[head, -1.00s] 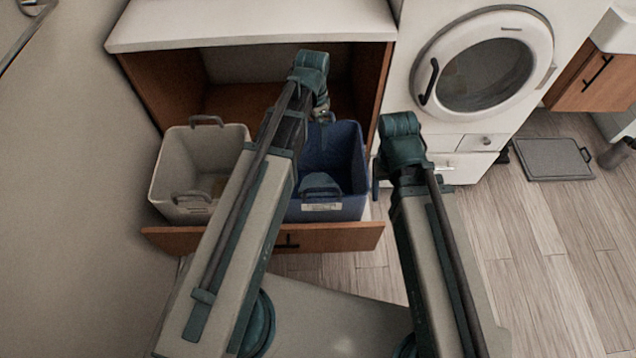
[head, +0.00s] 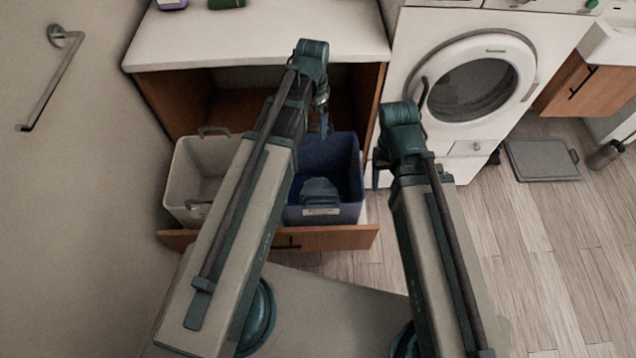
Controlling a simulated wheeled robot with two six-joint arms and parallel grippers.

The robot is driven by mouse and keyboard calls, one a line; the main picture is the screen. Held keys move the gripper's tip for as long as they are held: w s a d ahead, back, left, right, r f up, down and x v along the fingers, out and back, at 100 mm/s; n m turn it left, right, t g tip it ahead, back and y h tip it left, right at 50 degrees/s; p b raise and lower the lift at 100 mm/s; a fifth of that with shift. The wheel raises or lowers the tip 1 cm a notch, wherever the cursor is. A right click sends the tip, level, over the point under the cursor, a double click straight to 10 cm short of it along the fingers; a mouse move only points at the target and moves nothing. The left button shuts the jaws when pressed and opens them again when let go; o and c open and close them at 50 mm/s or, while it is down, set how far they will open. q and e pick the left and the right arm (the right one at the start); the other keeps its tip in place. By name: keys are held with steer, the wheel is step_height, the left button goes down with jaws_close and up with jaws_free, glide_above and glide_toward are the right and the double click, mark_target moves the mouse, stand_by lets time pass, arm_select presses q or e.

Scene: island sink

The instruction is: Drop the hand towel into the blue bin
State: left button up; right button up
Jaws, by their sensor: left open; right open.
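The blue bin (head: 350,172) stands in the pulled-out drawer, partly hidden behind my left arm. A grey-blue lump (head: 318,187) shows inside the bin, just behind its front handle. It may be the hand towel, but I cannot tell for sure. My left gripper (head: 322,108) is open and points down over the back part of the blue bin. I see no cloth between its fingers. My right gripper (head: 379,170) is open and points down just right of the blue bin, mostly hidden by its own wrist.
A light grey bin (head: 185,185) stands left of the blue bin in the same drawer (head: 340,238). The white counter (head: 260,38) is above. The washer (head: 470,85) is at right. An empty towel bar (head: 50,85) is on the left wall. A grey scale (head: 541,160) lies on the floor.

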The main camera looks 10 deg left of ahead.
arm_select(q)
step_height(320, 180, up, 3)
steer(key=shift+r+p, duration=0.1)
steer(key=shift+p, duration=0.85)
arm_select(e)
step_height(320, 180, up, 3)
